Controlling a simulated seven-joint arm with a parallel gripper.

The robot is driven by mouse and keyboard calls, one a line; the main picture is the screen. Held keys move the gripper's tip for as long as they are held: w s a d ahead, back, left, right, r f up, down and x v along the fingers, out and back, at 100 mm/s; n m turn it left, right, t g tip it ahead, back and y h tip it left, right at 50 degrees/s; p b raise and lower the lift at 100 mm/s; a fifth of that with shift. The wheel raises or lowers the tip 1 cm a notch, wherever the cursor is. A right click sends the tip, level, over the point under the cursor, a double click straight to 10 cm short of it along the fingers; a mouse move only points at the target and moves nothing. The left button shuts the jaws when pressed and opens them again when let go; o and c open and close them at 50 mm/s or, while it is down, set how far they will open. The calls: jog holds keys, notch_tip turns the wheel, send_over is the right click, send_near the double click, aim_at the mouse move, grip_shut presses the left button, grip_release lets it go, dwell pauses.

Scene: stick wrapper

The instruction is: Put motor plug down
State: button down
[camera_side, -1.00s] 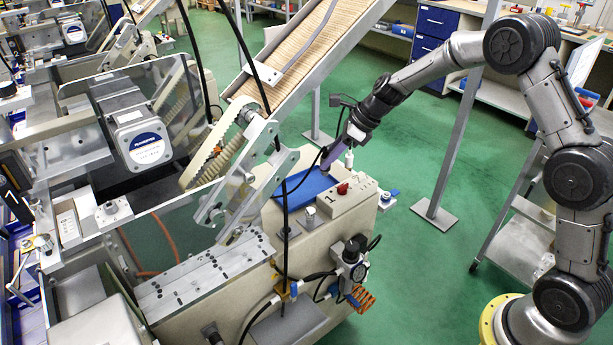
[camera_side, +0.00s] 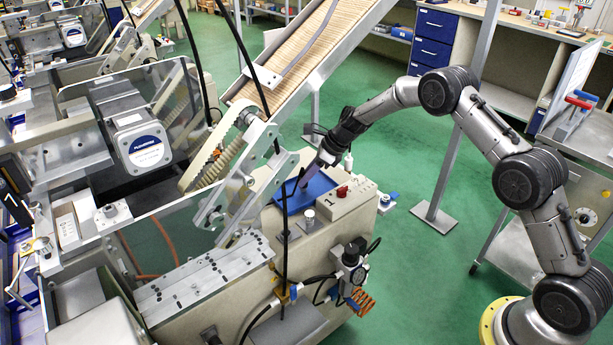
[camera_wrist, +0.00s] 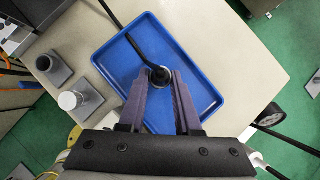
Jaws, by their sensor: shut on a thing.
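The motor plug (camera_wrist: 159,77), a black round plug with a black cable running off to the upper left, sits between the fingertips of my gripper (camera_wrist: 160,82) in the wrist view. My gripper is shut on it. The blue tray (camera_wrist: 208,98) lies below the plug, which is over the middle of the tray in that view. I cannot tell whether the plug touches the tray floor. The plug is too small to make out in the side view.
A control box with a red knob (camera_side: 342,191) stands just right of the tray. A black cable (camera_side: 284,215) hangs in front of the tray's left side.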

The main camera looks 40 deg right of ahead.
jog(key=shift+f, duration=0.2)
jog(key=c, duration=0.6)
grip_release()
jog(key=shift+r, duration=0.1)
jog(key=v, duration=1.2)
